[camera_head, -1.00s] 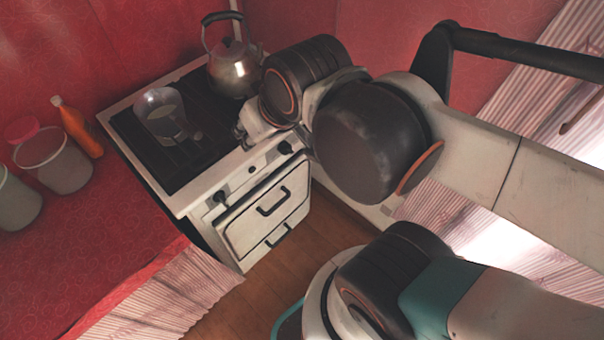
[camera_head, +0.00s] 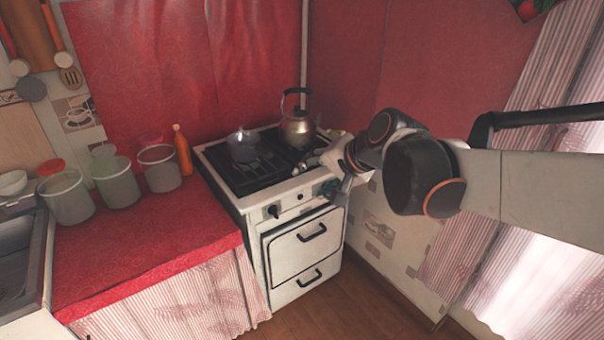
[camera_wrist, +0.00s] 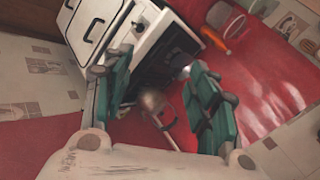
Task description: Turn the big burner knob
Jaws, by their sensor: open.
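The white stove (camera_head: 262,232) has a control panel on its front edge. A black knob (camera_head: 273,211) shows at the panel's left end, and a smaller round control (camera_head: 300,196) is near the middle. My gripper (camera_head: 328,187) is at the panel's right end and covers that part. In the wrist view, my gripper (camera_wrist: 158,63) has its teal fingers spread apart, with the stove (camera_wrist: 150,40) beyond them. I cannot tell which knob is the big burner's, or whether a finger touches one.
A kettle (camera_head: 297,128) stands at the back right of the cooktop, and a pan (camera_head: 243,148) sits at the back left. Several canisters and an orange bottle (camera_head: 182,150) stand on the red counter (camera_head: 140,240) at left. The wooden floor (camera_head: 350,300) before the stove is clear.

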